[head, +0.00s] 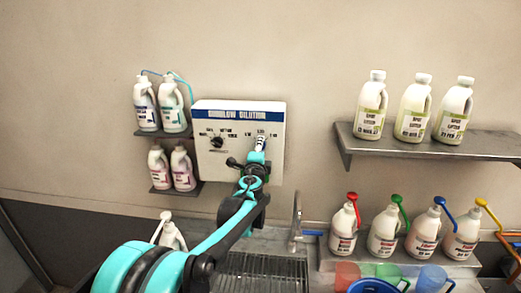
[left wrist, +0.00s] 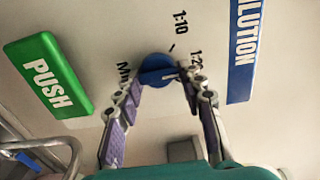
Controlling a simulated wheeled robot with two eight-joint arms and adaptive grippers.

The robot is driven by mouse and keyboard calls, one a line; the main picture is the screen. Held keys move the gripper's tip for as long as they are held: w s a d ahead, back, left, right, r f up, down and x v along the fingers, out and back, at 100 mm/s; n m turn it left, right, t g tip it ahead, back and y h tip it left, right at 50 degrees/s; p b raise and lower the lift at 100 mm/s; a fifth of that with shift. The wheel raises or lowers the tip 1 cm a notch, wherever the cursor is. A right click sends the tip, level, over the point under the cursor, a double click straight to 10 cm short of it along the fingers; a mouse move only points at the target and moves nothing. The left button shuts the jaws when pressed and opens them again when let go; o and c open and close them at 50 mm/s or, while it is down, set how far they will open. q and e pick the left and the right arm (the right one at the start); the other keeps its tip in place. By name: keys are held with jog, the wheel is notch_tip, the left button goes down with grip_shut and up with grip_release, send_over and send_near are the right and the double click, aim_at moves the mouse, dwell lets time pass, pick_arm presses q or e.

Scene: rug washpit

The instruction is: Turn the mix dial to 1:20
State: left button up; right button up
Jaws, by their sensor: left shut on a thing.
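The blue mix dial (left wrist: 157,64) is on the white dilution panel (head: 207,170) on the wall. In the left wrist view, "1:10" is printed above right of the dial and a partly covered label starting "1:2" is to its right. My left gripper (left wrist: 160,82) has its two fingers on either side of the dial and is shut on its grip bar. A pale mark on the bar points roughly right, towards the "1:2" label; its exact alignment is unclear. In the head view my left gripper (head: 257,158) covers the dial. My right gripper is out of view.
A green PUSH button (left wrist: 48,75) is left of the dial in the wrist view. A black knob (head: 217,142) is on the panel's left half. Bottles stand on shelves (head: 440,148) both sides. A tap (head: 296,215) and grated sink (head: 262,266) are below.

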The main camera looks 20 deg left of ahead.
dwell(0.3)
pick_arm(q)
jog(key=o, duration=1.2)
jog(key=shift+d, duration=0.1)
jog(key=shift+c, duration=0.2)
jog(key=shift+s, duration=0.1)
jog(key=v, duration=1.2)
